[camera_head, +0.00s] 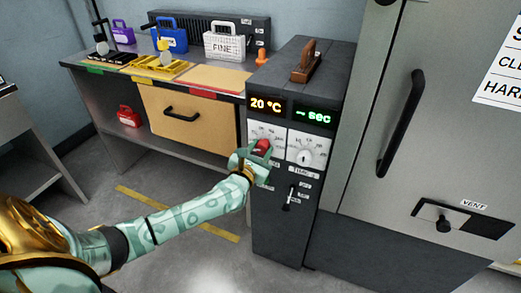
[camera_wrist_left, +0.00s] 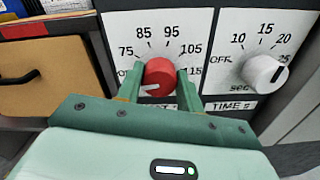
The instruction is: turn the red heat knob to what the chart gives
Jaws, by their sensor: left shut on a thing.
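The red heat knob (camera_head: 263,145) is on the front of the dark machine (camera_head: 282,210), on a white dial plate. In the left wrist view the knob (camera_wrist_left: 159,74) sits under marks 75, 85, 95, 105 and 115, with OFF partly hidden at lower left. A white mark on the knob shows at its lower left. My left gripper (camera_head: 258,153) is shut on it, one green finger on each side in the left wrist view (camera_wrist_left: 159,88). The temperature display (camera_head: 266,105) reads 20 °C. My right gripper is out of view.
The white time knob (camera_wrist_left: 262,72) is just right of the red one. Its display (camera_head: 313,116) shows a dash and sec. A lever switch (camera_head: 289,198) is below. A cropped sign (camera_head: 502,75) hangs on the grey cabinet at right. A bench (camera_head: 190,120) stands left.

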